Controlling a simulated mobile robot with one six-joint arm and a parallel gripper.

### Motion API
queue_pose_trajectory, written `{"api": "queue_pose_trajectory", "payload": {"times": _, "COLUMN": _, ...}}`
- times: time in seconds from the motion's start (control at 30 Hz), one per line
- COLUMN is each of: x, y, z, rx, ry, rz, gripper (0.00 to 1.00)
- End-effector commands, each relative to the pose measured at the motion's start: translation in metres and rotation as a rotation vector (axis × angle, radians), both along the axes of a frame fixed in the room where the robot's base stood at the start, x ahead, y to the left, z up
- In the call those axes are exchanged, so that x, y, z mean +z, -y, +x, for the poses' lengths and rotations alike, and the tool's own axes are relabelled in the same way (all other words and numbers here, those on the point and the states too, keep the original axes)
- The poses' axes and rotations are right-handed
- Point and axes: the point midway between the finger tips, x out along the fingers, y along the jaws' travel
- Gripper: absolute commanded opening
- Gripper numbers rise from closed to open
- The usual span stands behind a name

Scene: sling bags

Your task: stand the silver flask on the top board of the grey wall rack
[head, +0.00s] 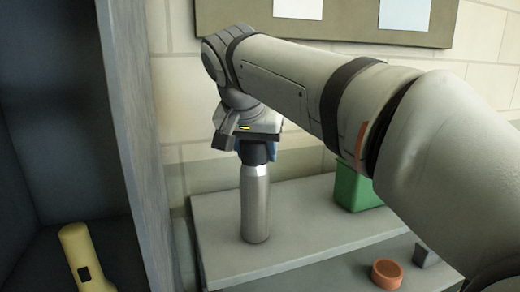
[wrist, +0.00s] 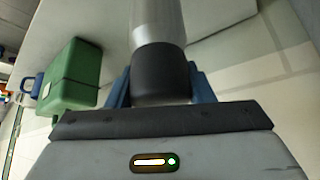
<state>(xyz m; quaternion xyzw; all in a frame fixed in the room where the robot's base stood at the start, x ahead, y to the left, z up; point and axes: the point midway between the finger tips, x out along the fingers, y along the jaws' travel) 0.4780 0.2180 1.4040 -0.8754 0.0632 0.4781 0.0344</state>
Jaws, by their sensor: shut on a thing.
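The silver flask (head: 255,203) is upright, with its black cap at the top. My gripper (head: 257,151) is shut on the cap from above. In the wrist view, the blue fingers of my gripper (wrist: 160,85) are on both sides of the black cap, and the flask's silver body (wrist: 158,22) extends beyond it. The flask's base shows against the top board of the grey wall rack (head: 310,222), near its left part. I cannot tell whether the base touches the board or is slightly above it.
A green box (head: 352,190) stands on the top board to the right, partly behind my arm; it also shows in the wrist view (wrist: 75,77). An orange ring-shaped item (head: 386,274) and a dark block (head: 426,255) are lower right. A yellow flashlight-like object (head: 82,255) is in the dark cabinet at left.

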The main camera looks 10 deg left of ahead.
Motion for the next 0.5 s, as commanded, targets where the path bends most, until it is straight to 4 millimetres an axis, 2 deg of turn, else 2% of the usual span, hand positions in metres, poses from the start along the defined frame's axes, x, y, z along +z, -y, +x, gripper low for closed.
{"api": "queue_pose_trajectory", "payload": {"times": 0.07, "x": -0.0025, "y": -0.0001, "z": 0.0, "rx": 0.001, "ry": 0.001, "rz": 0.001, "gripper": 0.0}}
{"api": "queue_pose_trajectory", "payload": {"times": 0.1, "x": -0.0037, "y": -0.0002, "z": -0.0001, "rx": 0.0, "ry": 0.0, "rz": 0.0, "gripper": 0.48}}
{"api": "queue_pose_trajectory", "payload": {"times": 0.37, "x": -0.0025, "y": -0.0005, "z": -0.0002, "rx": 0.001, "ry": -0.001, "rz": 0.0, "gripper": 0.69}}
{"api": "queue_pose_trajectory", "payload": {"times": 0.5, "x": -0.0026, "y": -0.0007, "z": -0.0002, "rx": 0.001, "ry": -0.001, "rz": 0.0, "gripper": 0.69}}
